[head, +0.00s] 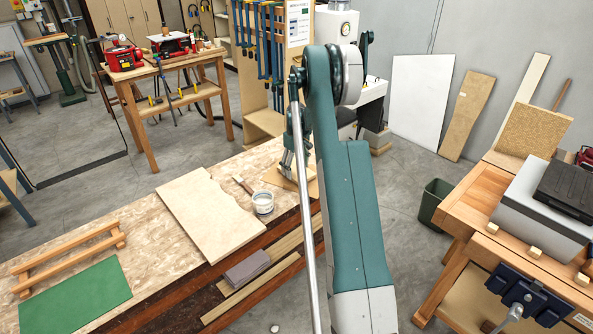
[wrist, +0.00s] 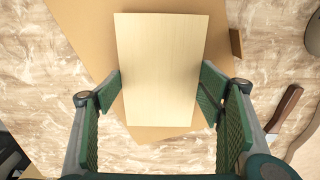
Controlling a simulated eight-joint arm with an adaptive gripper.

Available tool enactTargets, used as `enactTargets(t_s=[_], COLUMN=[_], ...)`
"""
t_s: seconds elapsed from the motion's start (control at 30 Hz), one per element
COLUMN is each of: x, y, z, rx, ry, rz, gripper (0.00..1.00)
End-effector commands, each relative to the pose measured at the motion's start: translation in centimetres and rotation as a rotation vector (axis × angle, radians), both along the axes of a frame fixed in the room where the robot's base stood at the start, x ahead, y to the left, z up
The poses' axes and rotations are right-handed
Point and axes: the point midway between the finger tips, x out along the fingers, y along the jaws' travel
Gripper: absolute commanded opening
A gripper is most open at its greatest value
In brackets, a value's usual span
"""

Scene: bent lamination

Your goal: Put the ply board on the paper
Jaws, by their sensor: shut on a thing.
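The ply board (wrist: 160,60) is a pale rectangle with fine grain. In the wrist view it lies between my gripper's (wrist: 161,88) green fingers, which are shut on its two long edges. Below it is the brown paper (wrist: 85,30), turned at an angle to the board. The board overlaps much of the paper; whether it touches it or hovers just above, I cannot tell. In the head view my gripper (head: 292,160) is low over the far right end of the bench, at the brown paper (head: 270,177). My arm hides part of this area, and the board is not clear there.
A brown-handled tool (wrist: 284,108) lies right of my gripper.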

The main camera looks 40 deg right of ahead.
Motion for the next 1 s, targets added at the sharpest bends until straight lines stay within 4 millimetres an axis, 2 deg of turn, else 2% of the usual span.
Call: enactTargets(t_s=[0.1,0.53,0.57,0.67,1.0], x=[-0.01,-0.01,-0.01,-0.01,-0.01], y=[0.0,0.01,0.01,0.0,0.01], z=[-0.59,-0.97,-0.95,-0.89,-0.84], rx=[0.0,0.0,0.0,0.0,0.0], ry=[0.0,0.0,0.0,0.0,0.0], rz=[0.0,0.0,0.0,0.0,0.0], gripper=[0.52,0.52,0.69,0.81,0.81])
